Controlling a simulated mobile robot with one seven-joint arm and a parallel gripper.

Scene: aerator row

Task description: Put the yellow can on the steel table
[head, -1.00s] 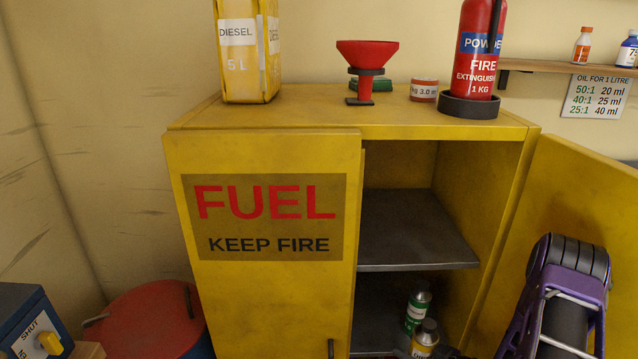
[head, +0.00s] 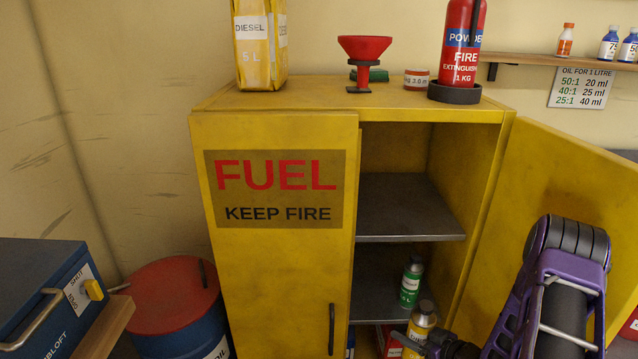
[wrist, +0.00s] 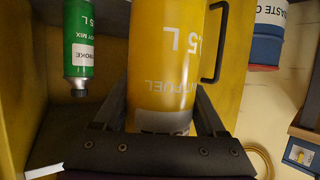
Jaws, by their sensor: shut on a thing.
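The yellow can (head: 421,328) is a tall bottle-shaped container with a grey cap, upright in front of the lower part of the open fuel cabinet in the head view. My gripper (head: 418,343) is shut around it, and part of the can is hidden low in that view. In the wrist view the can (wrist: 165,65) fills the middle, its lettering upside down, between my two fingers (wrist: 163,108). I cannot make out the steel table in these frames.
The yellow fuel cabinet (head: 278,270) has its left door shut and its right door (head: 560,180) swung open beside my arm. A green bottle (head: 411,282) stands inside, behind the can. A blue drum with red lid (head: 172,295) and a blue box (head: 40,290) are at left.

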